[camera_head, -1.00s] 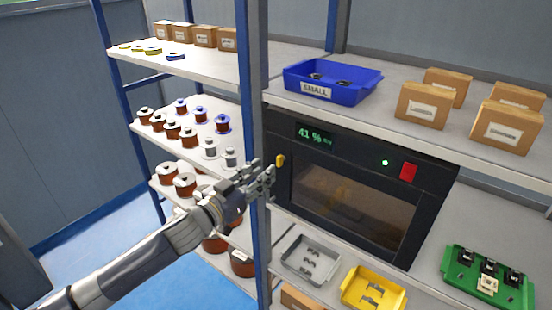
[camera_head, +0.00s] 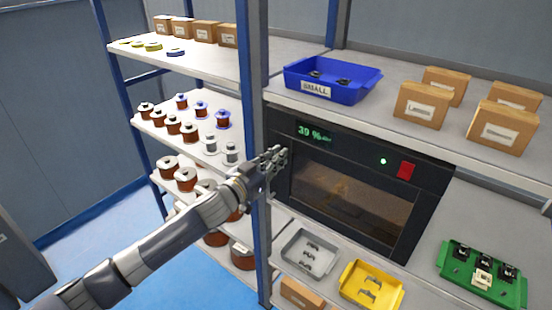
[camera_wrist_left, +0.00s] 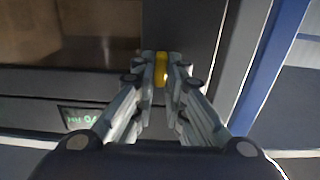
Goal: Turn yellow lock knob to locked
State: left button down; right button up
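The yellow lock knob (camera_wrist_left: 161,69) is on the dark front of the cabinet (camera_head: 283,195), beside its window. In the left wrist view it is an upright, elongated yellow shape between the two fingertips. My left gripper (camera_head: 276,160) reaches it from the left past the blue post. Its fingers (camera_wrist_left: 161,75) lie close along both sides of the knob and appear shut on it. In the head view the gripper hides the knob. The cabinet window (camera_head: 345,200) is closed, and a green display (camera_head: 313,133) reads about 39 %. My right gripper is not in view.
The blue post (camera_head: 256,100) stands right beside my left wrist. A blue bin (camera_head: 290,83) sits above the cabinet. Grey (camera_head: 287,258), yellow (camera_head: 345,285) and green (camera_head: 448,262) trays lie below and to the right. Spools fill the shelves at left.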

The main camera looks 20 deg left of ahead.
pick_arm(q)
jog(key=shift+m, duration=0.3)
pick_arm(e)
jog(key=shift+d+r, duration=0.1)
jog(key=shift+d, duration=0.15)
pick_arm(q)
jog(key=shift+s+d+f+m+p, duration=0.1)
jog(key=shift+d+f+m+p, duration=0.1)
jog(key=shift+m, duration=2.65)
jog(key=shift+d+f+m+p, duration=0.1)
jog(key=shift+m+p, duration=0.1)
jog(key=shift+m, duration=2.7)
jog(key=shift+s+d+f+m+p, duration=0.1)
jog(key=shift+f+m+p, duration=0.1)
jog(key=shift+m, duration=2.65)
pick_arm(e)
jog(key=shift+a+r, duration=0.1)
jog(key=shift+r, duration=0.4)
pick_arm(q)
jog(key=c, duration=1.7)
grip_release()
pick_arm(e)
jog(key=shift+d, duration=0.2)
